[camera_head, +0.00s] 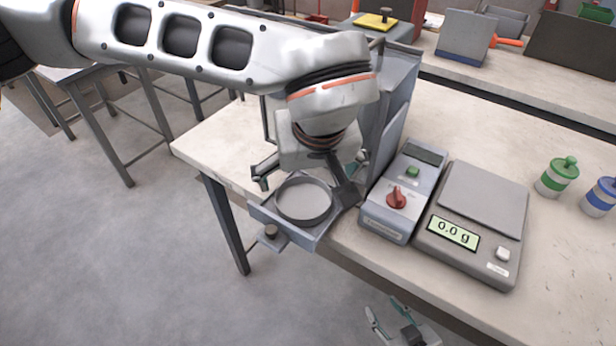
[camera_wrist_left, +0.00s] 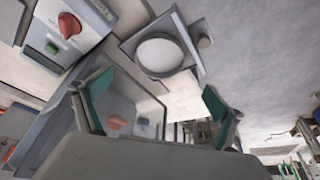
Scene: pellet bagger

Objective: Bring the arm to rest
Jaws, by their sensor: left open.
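My left arm reaches in from the left. Its gripper (camera_head: 305,182) hangs over the worktable's near edge, by a grey machine housing (camera_head: 393,100) and its small ledge with a round grey disc (camera_head: 303,200). In the left wrist view the left gripper (camera_wrist_left: 155,95) is open, with nothing between its teal-padded fingers. The disc (camera_wrist_left: 160,54) shows beyond them there; I cannot tell whether a finger touches the ledge. My right gripper (camera_head: 388,308) is low at the bottom of the head view, below the table edge, with its fingers apart and empty.
A control box (camera_head: 378,218) with a red knob and green button stands right of the housing. Beside it a scale (camera_head: 484,200) reads 0.0 g. Green-lidded (camera_head: 556,178) and blue-lidded (camera_head: 601,197) bottles stand further right. Open floor (camera_head: 130,250) lies left of the table.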

